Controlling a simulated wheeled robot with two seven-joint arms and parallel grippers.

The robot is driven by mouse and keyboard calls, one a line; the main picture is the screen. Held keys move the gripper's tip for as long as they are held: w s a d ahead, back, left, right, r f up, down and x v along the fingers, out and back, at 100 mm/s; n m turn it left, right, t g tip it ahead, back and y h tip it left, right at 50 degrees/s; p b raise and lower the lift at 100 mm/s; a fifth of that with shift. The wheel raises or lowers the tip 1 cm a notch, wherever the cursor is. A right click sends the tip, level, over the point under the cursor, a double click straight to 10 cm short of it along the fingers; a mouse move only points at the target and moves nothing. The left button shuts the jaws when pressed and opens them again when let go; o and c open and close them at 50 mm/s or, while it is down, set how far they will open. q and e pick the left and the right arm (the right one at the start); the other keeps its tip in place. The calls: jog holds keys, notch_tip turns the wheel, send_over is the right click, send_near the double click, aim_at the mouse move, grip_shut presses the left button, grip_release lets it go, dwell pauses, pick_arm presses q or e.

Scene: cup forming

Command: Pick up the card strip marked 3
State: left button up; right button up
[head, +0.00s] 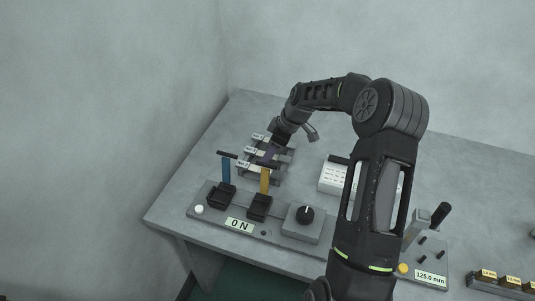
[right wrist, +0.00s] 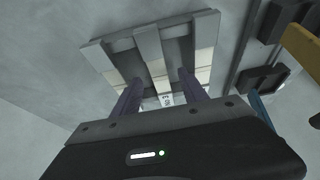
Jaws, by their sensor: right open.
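A small grey rack (head: 274,172) holds several pale card strips with little white labels at their ends. The labels are too small to read in the head view, so I cannot tell which strip is marked 3. In the right wrist view the rack (right wrist: 150,42) shows several parallel bars with pale strips on them. A labelled strip end (right wrist: 166,100) lies between my right fingers; its mark is not legible. My right gripper (head: 270,151) is over the rack. Its two purple fingers (right wrist: 161,92) are apart, with nothing gripped. My left gripper is not in view.
In front of the rack is a panel with a blue lever (head: 226,170), a yellow lever (head: 265,180), a "0 N" display (head: 239,225) and a black knob (head: 304,214). A white printed block (head: 331,177) and a "125.0 mm" device (head: 430,277) stand to the right.

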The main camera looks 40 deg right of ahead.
jog(key=shift+c, duration=0.5)
grip_shut()
dwell(0.3)
